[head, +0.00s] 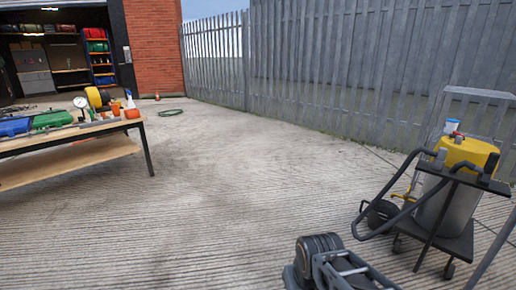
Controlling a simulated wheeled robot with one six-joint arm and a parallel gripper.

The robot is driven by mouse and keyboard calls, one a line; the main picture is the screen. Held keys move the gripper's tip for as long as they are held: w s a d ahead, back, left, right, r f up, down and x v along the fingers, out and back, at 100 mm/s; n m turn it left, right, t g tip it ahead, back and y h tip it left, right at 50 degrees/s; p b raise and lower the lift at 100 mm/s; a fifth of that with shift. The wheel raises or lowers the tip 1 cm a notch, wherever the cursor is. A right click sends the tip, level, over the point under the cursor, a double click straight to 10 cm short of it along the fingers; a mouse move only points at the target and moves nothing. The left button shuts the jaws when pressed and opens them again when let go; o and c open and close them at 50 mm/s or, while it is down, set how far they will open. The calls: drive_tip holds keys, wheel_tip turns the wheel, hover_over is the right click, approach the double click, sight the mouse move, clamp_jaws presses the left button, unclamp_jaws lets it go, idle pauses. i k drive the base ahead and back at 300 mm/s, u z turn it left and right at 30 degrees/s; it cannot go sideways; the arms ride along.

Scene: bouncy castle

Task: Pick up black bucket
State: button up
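I cannot make out a black bucket in the head view. Part of my own arm (325,263) shows at the bottom edge, right of the middle. My gripper's fingers are not in view, so what they hold is hidden.
A workbench (75,137) with tools, a green case (52,119) and a yellow reel (93,97) stands left. A cart (444,243) carrying a yellow-topped metal tank (449,205) stands right. The middle concrete is clear.

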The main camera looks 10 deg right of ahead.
sight(385, 211)
drive_tip(key=u, duration=0.15)
drive_tip(key=i, duration=2.1)
drive_tip(key=z, duration=1.5)
drive_tip(key=i, duration=0.8)
drive_tip(key=z, duration=0.6)
drive_tip(key=i, duration=1)
drive_tip(key=z, duration=0.1)
